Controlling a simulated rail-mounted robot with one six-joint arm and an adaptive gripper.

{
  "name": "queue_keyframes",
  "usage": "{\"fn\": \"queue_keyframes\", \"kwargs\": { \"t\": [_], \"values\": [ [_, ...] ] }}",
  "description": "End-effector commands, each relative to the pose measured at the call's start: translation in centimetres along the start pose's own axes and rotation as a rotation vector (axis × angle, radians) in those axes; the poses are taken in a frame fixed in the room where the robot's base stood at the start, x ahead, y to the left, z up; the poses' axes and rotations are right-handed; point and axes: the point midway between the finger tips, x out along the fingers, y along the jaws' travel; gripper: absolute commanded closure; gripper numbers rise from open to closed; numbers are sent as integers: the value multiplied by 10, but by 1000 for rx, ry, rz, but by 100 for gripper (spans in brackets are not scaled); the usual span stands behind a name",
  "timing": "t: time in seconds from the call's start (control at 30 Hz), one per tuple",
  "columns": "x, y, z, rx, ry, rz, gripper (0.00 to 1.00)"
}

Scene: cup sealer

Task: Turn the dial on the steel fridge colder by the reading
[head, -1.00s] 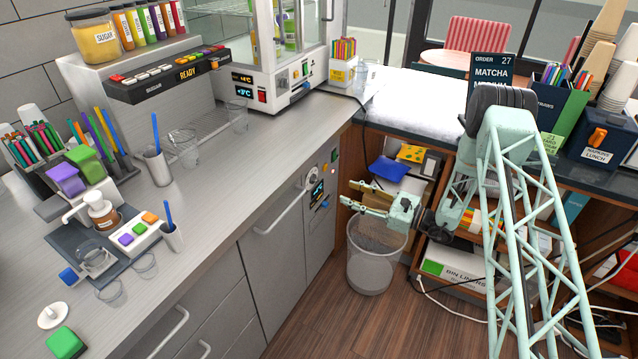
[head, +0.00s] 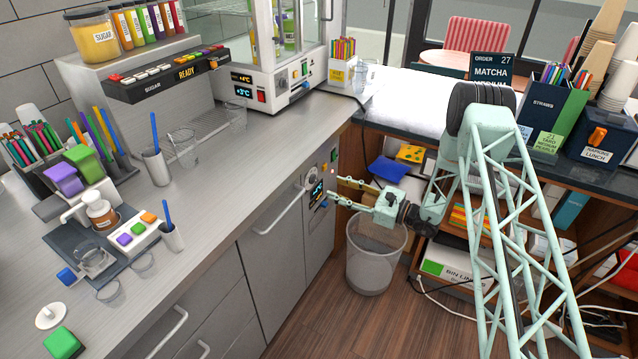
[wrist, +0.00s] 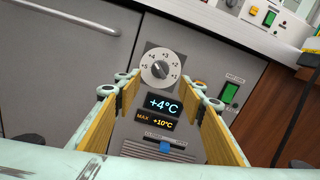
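The steel fridge (head: 290,222) is a grey front under the counter, with a bar handle (head: 279,212). Its round dial (wrist: 161,69) has a pale numbered ring and a grey knob; it also shows small in the head view (head: 311,173). Below the dial, the reading (wrist: 163,105) says +4°C, and a smaller orange line (wrist: 156,122) says MAX +10°C. A blue slider (wrist: 166,147) sits lower on the panel. My gripper (head: 336,191) is open and empty in front of this panel. In the wrist view its fingers flank the displays, with the dial just beyond the tips.
A green switch (wrist: 230,93) is right of the dial. A glass-sided machine (head: 270,80) with its own +3°C display stands on the counter above. A wire bin (head: 375,265) stands below my gripper. Shelves (head: 465,215) are behind my arm; the wood floor is clear in front.

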Motion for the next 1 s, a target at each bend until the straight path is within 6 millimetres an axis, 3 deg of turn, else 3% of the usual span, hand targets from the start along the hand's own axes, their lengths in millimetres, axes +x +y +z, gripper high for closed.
{"fn": "queue_keyframes", "kwargs": {
  "t": [0.53, 1.0],
  "values": [
    [70, 0, 0, -2, 0, 1, 63],
    [87, 0, 0, 0, 0, 0, 63]
  ]
}}
